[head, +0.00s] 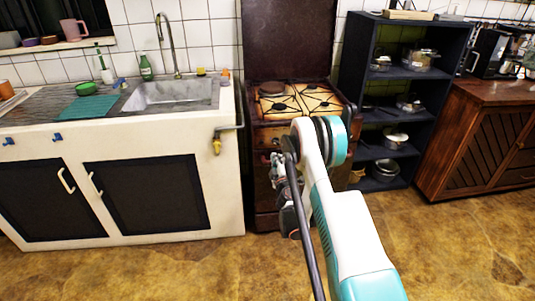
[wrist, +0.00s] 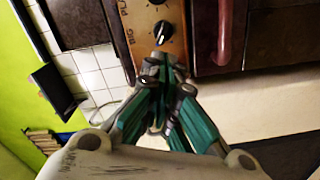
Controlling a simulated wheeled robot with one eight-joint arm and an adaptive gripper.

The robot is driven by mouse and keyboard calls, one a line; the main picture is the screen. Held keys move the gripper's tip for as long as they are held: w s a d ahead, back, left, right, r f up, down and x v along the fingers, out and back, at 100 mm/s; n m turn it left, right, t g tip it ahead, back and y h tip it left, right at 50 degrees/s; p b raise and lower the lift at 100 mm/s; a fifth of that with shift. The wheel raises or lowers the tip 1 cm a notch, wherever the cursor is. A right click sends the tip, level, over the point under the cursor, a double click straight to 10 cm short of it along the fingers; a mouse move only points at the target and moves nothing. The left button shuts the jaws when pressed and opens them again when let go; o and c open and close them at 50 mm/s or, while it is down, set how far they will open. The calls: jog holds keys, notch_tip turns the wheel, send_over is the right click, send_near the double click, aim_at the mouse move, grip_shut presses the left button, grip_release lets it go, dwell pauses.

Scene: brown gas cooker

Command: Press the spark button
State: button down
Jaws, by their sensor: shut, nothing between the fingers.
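The brown gas cooker (head: 267,190) stands in the middle of the head view, its burner top (head: 300,98) showing. Its front panel (wrist: 140,28) fills the top middle of the wrist view, turned sideways, with printed lettering. A black knob (wrist: 162,34) with a white pointer mark sits on the panel. My gripper (wrist: 162,62) is shut and empty, its fingertips at the lower end of the visible panel, just below the knob. I cannot tell whether the tips touch the panel. No spark button can be made out; the fingers may hide it. In the head view my arm covers part of the cooker front.
A dark red handle (wrist: 228,30) lies right of the panel in the wrist view. A dark shelf (head: 352,62) with pots stands right. The floor in front is clear.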

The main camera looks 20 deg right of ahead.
jog(key=a+n+g+p, duration=0.1)
jog(key=a+n, duration=0.2)
jog(key=n, duration=0.7)
jog(key=s+a+n+g, duration=0.1)
jog(key=a+n, duration=0.3)
jog(key=n, duration=0.7)
jog(key=shift+a+g+p, duration=0.25)
jog(key=shift+g+p, duration=0.1)
jog(key=shift+g, duration=0.15)
jog(key=shift+s+r, duration=0.1)
jog(key=shift+r, duration=0.05)
jog(key=b, duration=0.1)
send_near(261, 142)
jog(key=w+d+f, duration=0.1)
jog(key=w+f, duration=0.3)
jog(key=f, duration=0.1)
jog(key=shift+w+d+r+b, duration=0.45)
jog(key=shift+w+d, duration=0.1)
jog(key=shift+w, duration=0.15)
jog(key=shift+r, duration=0.1)
